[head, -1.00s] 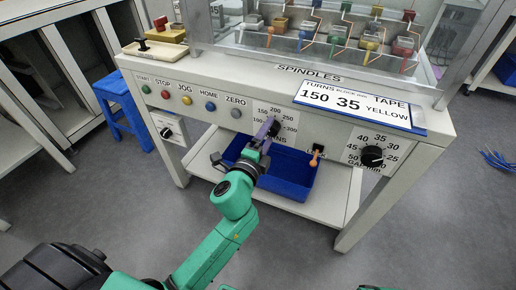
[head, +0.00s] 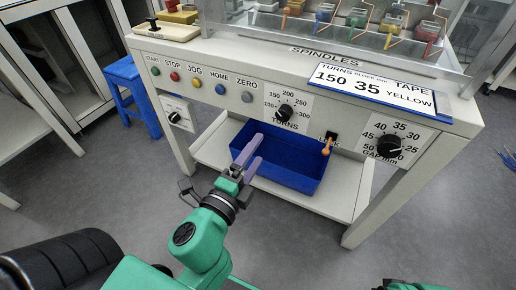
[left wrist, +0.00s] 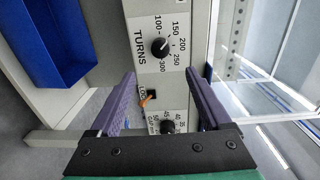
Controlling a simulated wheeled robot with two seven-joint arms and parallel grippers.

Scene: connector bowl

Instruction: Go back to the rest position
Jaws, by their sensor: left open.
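My left gripper (head: 247,157) is open and empty, in front of the machine panel and over the near left part of the blue bin. Its two purple fingers also show apart in the left wrist view (left wrist: 163,95). The TURNS knob (head: 285,112) is on the panel beyond the fingers, clear of them; it also shows in the left wrist view (left wrist: 160,47). My right gripper is not in view; only a bit of green arm shows at the bottom right.
The blue bin (head: 310,180) sits on the lower shelf (head: 340,204). An orange lever (head: 327,147) and the GAP knob (head: 390,147) are on the panel's right. A blue stool (head: 122,75) stands at left. The floor before the machine is open.

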